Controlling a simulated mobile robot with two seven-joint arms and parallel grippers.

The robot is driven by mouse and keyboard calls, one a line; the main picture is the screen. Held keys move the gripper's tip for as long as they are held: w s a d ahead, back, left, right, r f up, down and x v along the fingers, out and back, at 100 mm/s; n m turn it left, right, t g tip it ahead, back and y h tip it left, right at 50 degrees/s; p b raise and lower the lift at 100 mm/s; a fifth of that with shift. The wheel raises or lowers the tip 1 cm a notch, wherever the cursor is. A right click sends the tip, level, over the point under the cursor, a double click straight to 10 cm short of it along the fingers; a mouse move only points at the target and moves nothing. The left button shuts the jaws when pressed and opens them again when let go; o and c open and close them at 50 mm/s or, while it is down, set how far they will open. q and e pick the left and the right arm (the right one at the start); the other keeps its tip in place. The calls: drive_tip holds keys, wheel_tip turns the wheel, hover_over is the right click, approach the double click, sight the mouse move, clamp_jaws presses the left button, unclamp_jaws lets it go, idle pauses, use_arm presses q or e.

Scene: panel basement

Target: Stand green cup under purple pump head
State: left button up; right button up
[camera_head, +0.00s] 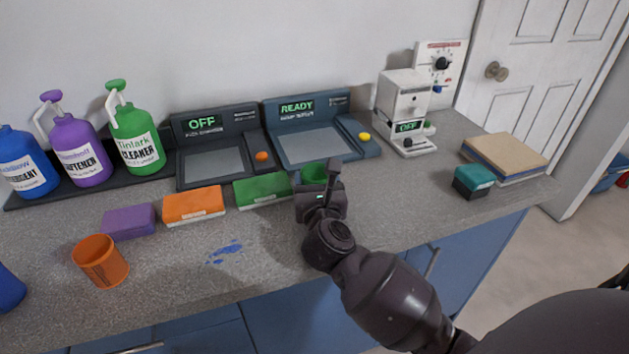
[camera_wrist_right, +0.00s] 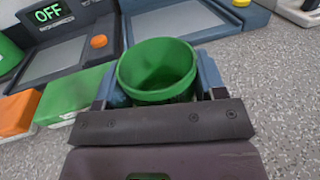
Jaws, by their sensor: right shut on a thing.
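The green cup (camera_wrist_right: 157,72) is upright between the fingers of my right gripper (camera_head: 318,178), which is shut on it. In the head view the cup (camera_head: 314,173) is mostly hidden behind the gripper, in front of the scale reading READY. The purple softener bottle (camera_head: 80,152) stands at the back left on a dark tray. Its purple pump head (camera_head: 51,96) has a white spout pointing down to the left. The counter in front of it holds a purple sponge and an orange cup. My left gripper is not in view.
Blue (camera_head: 24,163) and green (camera_head: 135,138) bottles flank the purple one. Blue smears (camera_head: 225,252) mark a clear patch.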

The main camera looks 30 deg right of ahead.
drive_tip(key=shift+f, duration=0.15)
drive_tip(key=o, duration=0.9)
drive_tip(key=shift+o, duration=0.2)
